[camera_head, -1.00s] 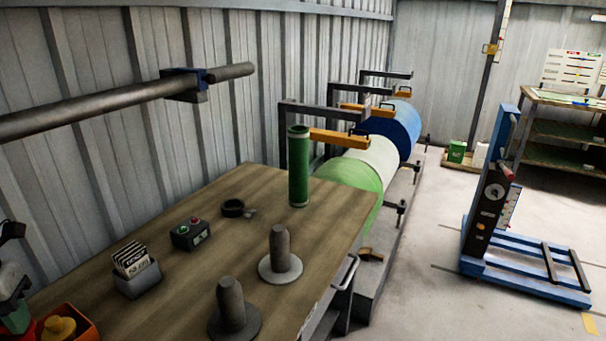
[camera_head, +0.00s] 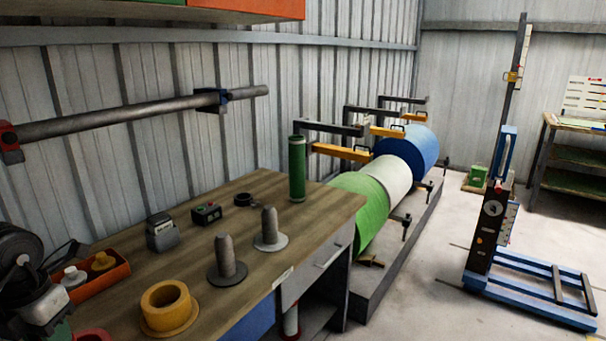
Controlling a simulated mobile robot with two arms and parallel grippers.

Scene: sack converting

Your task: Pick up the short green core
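A green core (camera_head: 297,170) stands upright on the wooden workbench (camera_head: 215,205), near its far right corner and in front of the roll rack. It is a tube with pale bands near its top and bottom, and nothing touches its sides. It is the only green core I can make out. Neither of my grippers shows in the head view.
Two grey pegs on round bases (camera_head: 227,258) (camera_head: 269,229), a yellow ring (camera_head: 167,305), a black ring (camera_head: 243,200), a button box (camera_head: 207,213) and an orange tray (camera_head: 100,280) occupy the bench. Green, white and blue rolls (camera_head: 360,208) lie beyond. A blue lift (camera_head: 530,295) stands right.

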